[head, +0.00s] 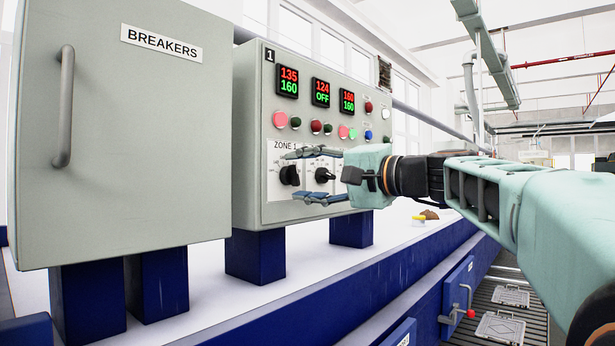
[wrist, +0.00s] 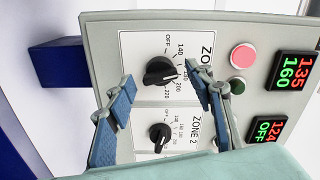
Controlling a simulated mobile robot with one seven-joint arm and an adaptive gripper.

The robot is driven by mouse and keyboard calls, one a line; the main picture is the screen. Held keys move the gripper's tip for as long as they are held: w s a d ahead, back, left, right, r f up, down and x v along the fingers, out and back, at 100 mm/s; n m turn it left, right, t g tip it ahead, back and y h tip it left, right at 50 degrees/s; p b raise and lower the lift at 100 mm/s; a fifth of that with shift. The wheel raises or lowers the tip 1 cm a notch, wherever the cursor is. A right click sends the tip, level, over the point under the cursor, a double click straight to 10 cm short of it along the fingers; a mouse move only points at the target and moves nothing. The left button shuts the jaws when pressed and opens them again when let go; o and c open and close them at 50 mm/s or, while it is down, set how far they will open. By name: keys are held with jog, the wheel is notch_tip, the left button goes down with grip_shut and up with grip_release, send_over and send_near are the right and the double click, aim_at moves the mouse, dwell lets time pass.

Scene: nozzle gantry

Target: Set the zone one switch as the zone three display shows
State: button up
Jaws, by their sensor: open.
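The grey control panel (head: 247,150) carries three displays. The zone one display (head: 287,82) reads 135 in red over 160 in green. The zone three display (head: 347,101) appears to read 160 over 160. The zone one switch (head: 289,175) is a black knob; in the wrist view this switch (wrist: 160,72) has its handle lying roughly across the picture, and its exact mark is hard to read. My gripper (head: 293,176) is open, its blue-padded fingers above and below the zone one switch. In the wrist view, my gripper's tips (wrist: 158,77) stand either side of it, seemingly apart from it.
The zone two switch (wrist: 158,135) sits close beside, between the fingers' bases in the wrist view. Its display (head: 321,92) reads 124 over OFF. Red and green buttons (head: 280,119) lie above the switches. A breaker cabinet (head: 130,130) stands at left.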

jog(key=v, duration=1.2)
